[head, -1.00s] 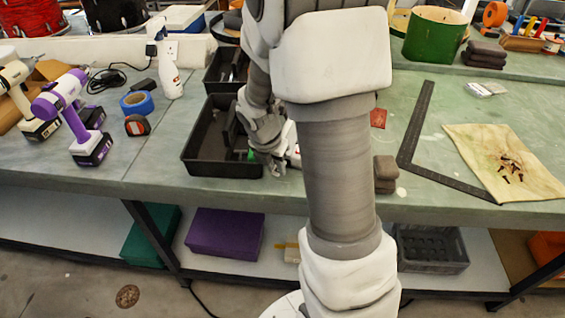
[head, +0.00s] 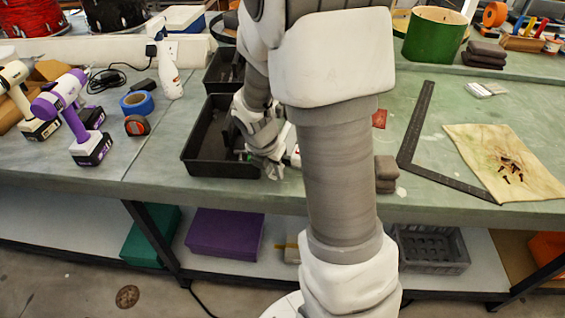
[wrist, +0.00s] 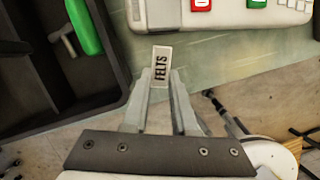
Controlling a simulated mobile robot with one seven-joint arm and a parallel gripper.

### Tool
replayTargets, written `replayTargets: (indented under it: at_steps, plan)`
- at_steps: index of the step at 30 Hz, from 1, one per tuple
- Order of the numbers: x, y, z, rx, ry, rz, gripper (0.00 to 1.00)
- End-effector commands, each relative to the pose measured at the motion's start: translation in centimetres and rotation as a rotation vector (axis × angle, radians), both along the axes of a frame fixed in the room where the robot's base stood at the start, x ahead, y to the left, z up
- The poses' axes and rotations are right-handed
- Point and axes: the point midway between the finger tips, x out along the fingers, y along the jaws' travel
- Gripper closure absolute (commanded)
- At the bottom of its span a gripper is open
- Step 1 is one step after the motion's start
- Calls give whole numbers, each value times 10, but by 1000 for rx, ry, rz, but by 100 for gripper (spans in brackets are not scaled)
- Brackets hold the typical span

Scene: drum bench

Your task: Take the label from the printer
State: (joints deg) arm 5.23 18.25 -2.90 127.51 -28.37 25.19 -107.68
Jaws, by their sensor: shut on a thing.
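A small white label reading "FELTS" (wrist: 160,66) is between the fingertips of my gripper (wrist: 161,84) in the wrist view. My gripper is shut on the label's lower part, with the printed face toward the camera. The printer (wrist: 230,12), a pale body with a red and a green button, lies just beyond the label. In the head view my gripper (head: 270,165) is beside the black tray, and my arm hides most of the printer.
A black tray (head: 190,160) with a green-handled tool (wrist: 84,25) stands left of my gripper. A tape measure (head: 137,125), blue tape (head: 137,103) and drills (head: 75,120) are further left.

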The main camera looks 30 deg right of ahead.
Motion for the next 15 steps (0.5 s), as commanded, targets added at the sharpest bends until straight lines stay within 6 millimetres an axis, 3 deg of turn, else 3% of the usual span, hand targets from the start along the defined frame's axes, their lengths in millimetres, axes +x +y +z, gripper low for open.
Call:
replayTargets:
  at_steps: [15]
  plan:
    - [0, 0, 6, 0, 0, 0, 92]
